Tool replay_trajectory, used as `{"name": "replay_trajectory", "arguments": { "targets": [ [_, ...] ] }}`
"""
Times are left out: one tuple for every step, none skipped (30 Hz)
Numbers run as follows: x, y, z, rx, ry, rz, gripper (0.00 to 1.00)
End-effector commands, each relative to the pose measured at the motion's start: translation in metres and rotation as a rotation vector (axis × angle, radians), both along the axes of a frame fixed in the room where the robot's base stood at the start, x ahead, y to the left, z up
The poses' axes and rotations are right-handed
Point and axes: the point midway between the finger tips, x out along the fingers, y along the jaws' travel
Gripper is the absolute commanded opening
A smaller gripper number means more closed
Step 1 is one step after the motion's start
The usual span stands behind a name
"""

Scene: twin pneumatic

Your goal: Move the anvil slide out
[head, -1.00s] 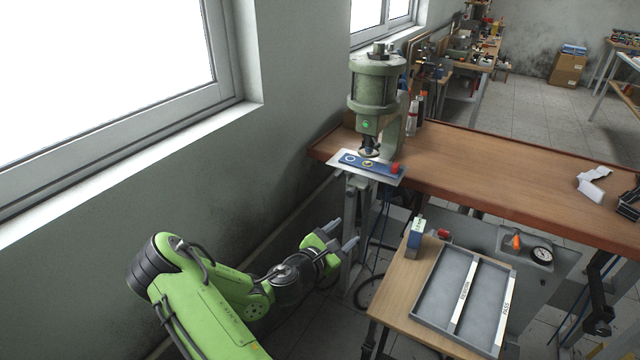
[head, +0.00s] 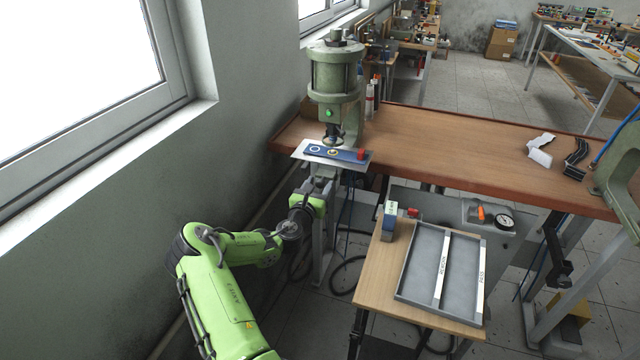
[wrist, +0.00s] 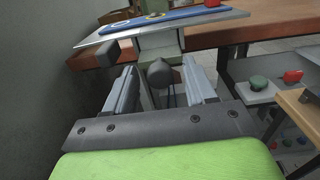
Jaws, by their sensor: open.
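The blue anvil slide (head: 346,154) lies on a pale metal plate (head: 300,155) under the green pneumatic press (head: 333,85). It carries a white ring, a yellow ring and a red block at its right end. The slide also shows at the top of the wrist view (wrist: 178,15). My gripper (head: 318,186) is below the front of the plate, pointing toward the press. In the wrist view its two fingers (wrist: 159,88) are apart, with a dark rounded knob (wrist: 160,74) seen between them below the plate. I cannot tell whether they touch it.
A wooden workbench (head: 440,155) runs to the right. The wall (head: 225,150) is close on the left.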

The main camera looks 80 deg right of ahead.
Motion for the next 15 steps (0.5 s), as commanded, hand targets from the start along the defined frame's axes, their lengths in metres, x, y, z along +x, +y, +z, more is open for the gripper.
{"name": "replay_trajectory", "arguments": {
  "targets": [
    [-0.0008,-0.0066,-0.0003,-0.001,-0.002,0.0,0.55],
    [-0.001,-0.0091,-0.0003,0.0,-0.001,0.001,0.55],
    [-0.0008,-0.0117,-0.0002,0.0,0.0,0.001,0.55],
    [-0.0011,-0.013,-0.0003,0.0,0.001,0.001,0.55],
    [-0.0013,-0.0137,-0.0004,0.001,0.0,0.0,0.55],
    [-0.0014,-0.0142,-0.0006,0.001,0.001,0.0,0.55],
    [-0.0014,-0.0143,-0.0006,0.002,0.001,0.0,0.55],
    [-0.0014,-0.0142,-0.0006,0.002,0.001,0.0,0.55],
    [-0.0013,-0.0141,-0.0006,0.002,0.001,0.0,0.55],
    [-0.0013,-0.014,-0.0006,0.002,0.001,0.0,0.55],
    [-0.0013,-0.0139,-0.0006,0.002,0.001,0.0,0.55],
    [-0.0013,-0.0138,-0.0006,0.002,0.001,0.0,0.51],
    [-0.0012,-0.0138,-0.0006,0.002,0.001,0.0,0.46],
    [-0.0012,-0.0138,-0.0006,0.001,0.001,0.0,0.41],
    [-0.0012,-0.0137,-0.0006,0.001,0.001,0.0,0.35]
  ]
}}
